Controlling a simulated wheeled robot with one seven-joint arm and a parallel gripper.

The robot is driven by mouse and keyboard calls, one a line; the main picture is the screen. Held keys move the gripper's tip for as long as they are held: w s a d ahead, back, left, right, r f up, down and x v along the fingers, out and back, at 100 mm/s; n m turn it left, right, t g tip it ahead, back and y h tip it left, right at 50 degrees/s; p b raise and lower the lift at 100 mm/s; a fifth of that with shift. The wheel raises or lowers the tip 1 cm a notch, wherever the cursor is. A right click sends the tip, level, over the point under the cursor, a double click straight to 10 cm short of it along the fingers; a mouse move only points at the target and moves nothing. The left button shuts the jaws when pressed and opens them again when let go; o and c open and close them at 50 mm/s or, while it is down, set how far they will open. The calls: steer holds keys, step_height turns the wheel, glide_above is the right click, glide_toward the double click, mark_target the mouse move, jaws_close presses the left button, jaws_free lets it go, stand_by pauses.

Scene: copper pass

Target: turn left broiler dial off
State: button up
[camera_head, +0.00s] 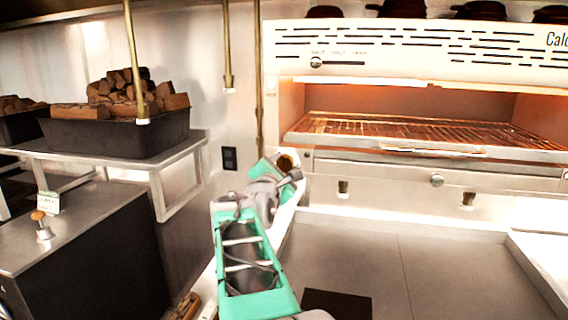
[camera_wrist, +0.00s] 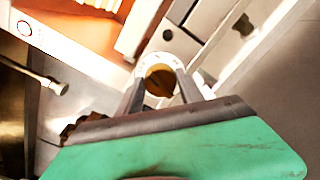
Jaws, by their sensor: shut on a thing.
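The broiler (camera_head: 400,41) is a cream unit with a lit orange grill opening, and it fills the upper right of the head view. In the wrist view my gripper (camera_wrist: 160,93) has its two grey fingers on either side of a round knob with a pale rim and brown-gold face, which I take to be the left broiler dial (camera_wrist: 160,76). The fingers are shut on it. In the head view my gripper (camera_head: 288,170) is at the broiler's lower left corner. The dial's pointer is not clear, so its setting cannot be read.
Further knobs (camera_head: 437,181) sit along the broiler's lower front. A flat metal counter (camera_head: 350,256) lies below, with a dark square on it. A black bin (camera_head: 120,136) of firewood stands on a shelf at left. Brass rods (camera_head: 259,75) hang near my arm.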

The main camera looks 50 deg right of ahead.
steer(key=shift+r+n+p, duration=0.15)
steer(key=shift+n+p, duration=0.3)
steer(key=shift+n, duration=0.85)
steer(key=o, duration=1.4)
steer(key=b+v, duration=0.2)
steer(key=v, duration=0.6)
steer(key=shift+d, duration=0.1)
